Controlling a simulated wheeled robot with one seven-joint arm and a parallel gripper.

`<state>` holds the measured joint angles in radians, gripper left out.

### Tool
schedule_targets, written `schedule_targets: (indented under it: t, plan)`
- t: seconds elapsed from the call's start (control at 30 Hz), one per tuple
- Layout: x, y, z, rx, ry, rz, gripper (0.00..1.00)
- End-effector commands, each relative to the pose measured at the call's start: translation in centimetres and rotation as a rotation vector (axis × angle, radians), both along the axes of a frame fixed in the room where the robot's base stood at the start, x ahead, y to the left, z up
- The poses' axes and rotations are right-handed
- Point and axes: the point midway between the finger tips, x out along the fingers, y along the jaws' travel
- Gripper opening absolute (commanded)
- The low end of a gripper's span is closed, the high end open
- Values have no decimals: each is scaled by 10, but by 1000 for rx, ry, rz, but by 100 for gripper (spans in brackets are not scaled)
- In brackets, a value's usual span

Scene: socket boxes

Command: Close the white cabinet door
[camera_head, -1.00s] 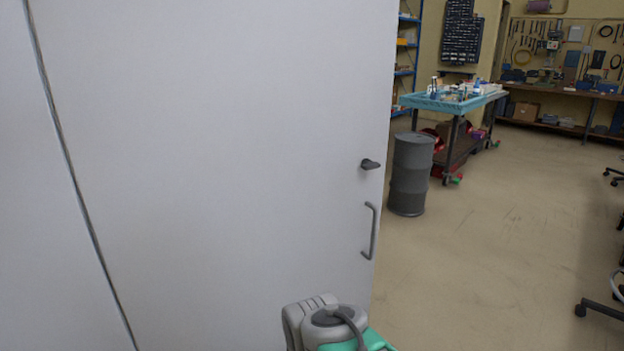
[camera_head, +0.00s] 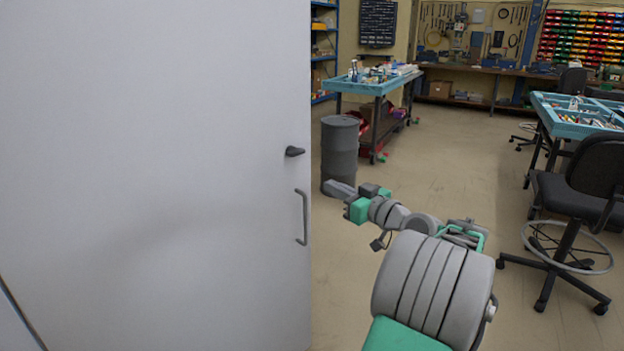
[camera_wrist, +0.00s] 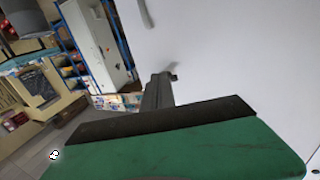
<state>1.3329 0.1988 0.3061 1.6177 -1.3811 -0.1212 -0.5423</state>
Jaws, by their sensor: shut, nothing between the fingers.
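The white cabinet door (camera_head: 150,130) fills the left half of the head view. Its dark latch knob (camera_head: 294,151) and grey bar handle (camera_head: 304,217) are near its right edge. My gripper (camera_head: 336,187) is just right of that edge in the picture, beyond the handle, shut and empty. In the wrist view the door (camera_wrist: 235,55) fills the right side, with part of the handle (camera_wrist: 145,13) at the top. My gripper (camera_wrist: 157,92) points along the door there; I cannot tell whether it touches it.
A grey barrel (camera_head: 339,150) stands behind my gripper, near a blue-topped cart (camera_head: 375,85). A black chair (camera_head: 585,190) and a blue-topped table (camera_head: 570,115) are at the right. The floor between (camera_head: 460,170) is clear.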

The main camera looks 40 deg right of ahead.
Motion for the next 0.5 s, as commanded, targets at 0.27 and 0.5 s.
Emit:
schedule_targets:
  t: [0.27, 0.5]
  plan:
    - [56, 3, 0, 0, 3, 5, 0]
    - [107, 3, 0, 1, 5, 4, 0]
